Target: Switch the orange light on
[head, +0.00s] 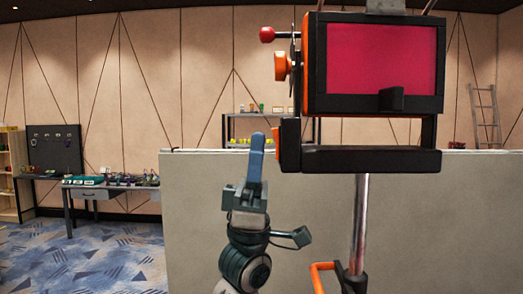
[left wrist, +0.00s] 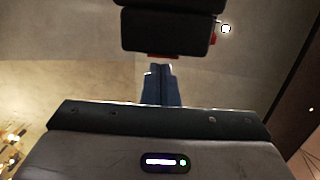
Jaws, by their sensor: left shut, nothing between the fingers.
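A black and orange unit with a magenta screen (head: 360,57) stands on a metal pole at upper right in the head view. A red ball lever (head: 267,34) and an orange round knob (head: 281,66) stick out from its left side. An orange block (head: 277,149) sits at the left end of its lower black bar (head: 370,160). My left gripper (head: 257,143) is shut and empty, pointing up just left of that block. In the left wrist view, its blue fingers (left wrist: 161,84) end just below a black part (left wrist: 165,32) with a reddish strip. I cannot tell which part is the orange light. My right gripper is not in view.
A low grey partition (head: 200,215) stands behind my left arm. A desk with several devices (head: 110,184) and a black pegboard (head: 55,148) are at the far left. A shelf (head: 237,128) shows behind the partition, and a ladder (head: 485,113) leans at the right.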

